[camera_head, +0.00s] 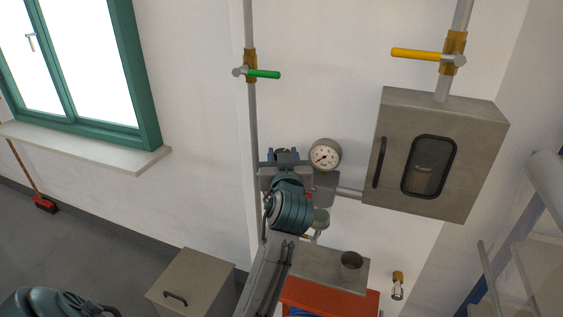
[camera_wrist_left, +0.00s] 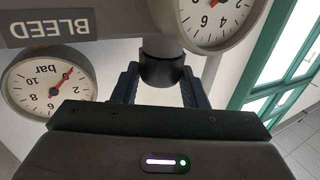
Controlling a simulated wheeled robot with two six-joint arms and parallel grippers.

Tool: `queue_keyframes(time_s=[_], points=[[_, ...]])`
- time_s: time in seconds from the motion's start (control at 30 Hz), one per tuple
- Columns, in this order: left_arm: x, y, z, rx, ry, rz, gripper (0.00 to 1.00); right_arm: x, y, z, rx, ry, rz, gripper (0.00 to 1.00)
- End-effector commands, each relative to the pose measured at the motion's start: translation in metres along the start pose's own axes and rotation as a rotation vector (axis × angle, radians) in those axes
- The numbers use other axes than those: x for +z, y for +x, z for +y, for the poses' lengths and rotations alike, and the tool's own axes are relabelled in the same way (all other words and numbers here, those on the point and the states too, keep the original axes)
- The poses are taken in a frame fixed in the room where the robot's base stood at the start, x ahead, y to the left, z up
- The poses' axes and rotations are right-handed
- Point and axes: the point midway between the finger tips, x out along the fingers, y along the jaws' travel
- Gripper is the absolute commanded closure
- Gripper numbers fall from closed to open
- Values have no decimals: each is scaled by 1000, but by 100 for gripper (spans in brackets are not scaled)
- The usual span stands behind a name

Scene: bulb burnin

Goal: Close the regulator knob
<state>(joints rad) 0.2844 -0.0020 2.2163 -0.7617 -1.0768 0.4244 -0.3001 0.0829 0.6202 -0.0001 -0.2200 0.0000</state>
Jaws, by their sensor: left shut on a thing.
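My left gripper (camera_head: 284,155) is raised to the wall pipework, left of a round dial gauge (camera_head: 324,155). In the left wrist view, its two fingers (camera_wrist_left: 161,84) stand on either side of a dark round regulator knob (camera_wrist_left: 161,68) and are shut on it. The knob sits under a grey regulator body (camera_wrist_left: 178,15). One gauge (camera_wrist_left: 50,85) marked bar is at the left with a red needle, and another gauge (camera_wrist_left: 214,18) is at the upper right. In the head view, my wrist hides the knob. My right gripper is not in view.
A grey cabinet (camera_head: 430,115) with a dark window hangs on the right. Pipe valves with a green handle (camera_head: 263,74) and a yellow handle (camera_head: 415,54) are above. A grey bin (camera_head: 188,283) and a red cabinet (camera_head: 335,300) stand below. A BLEED plate (camera_wrist_left: 48,27) is close by.

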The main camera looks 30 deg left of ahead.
Motion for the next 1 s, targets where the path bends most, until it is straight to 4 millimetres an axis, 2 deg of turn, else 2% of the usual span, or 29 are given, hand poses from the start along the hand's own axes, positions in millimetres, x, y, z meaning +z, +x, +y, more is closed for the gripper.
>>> queue_keyframes(time_s=[0.03,0.3,0.9,0.93,1.0], points=[[3,0,2,-27,-6,0,84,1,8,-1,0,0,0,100],[2,0,3,-146,-2,2,84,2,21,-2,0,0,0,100],[-1,1,3,-188,0,4,84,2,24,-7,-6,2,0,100],[-1,1,3,-188,0,4,59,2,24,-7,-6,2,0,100],[-1,1,2,-188,0,4,45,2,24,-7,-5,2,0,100]])
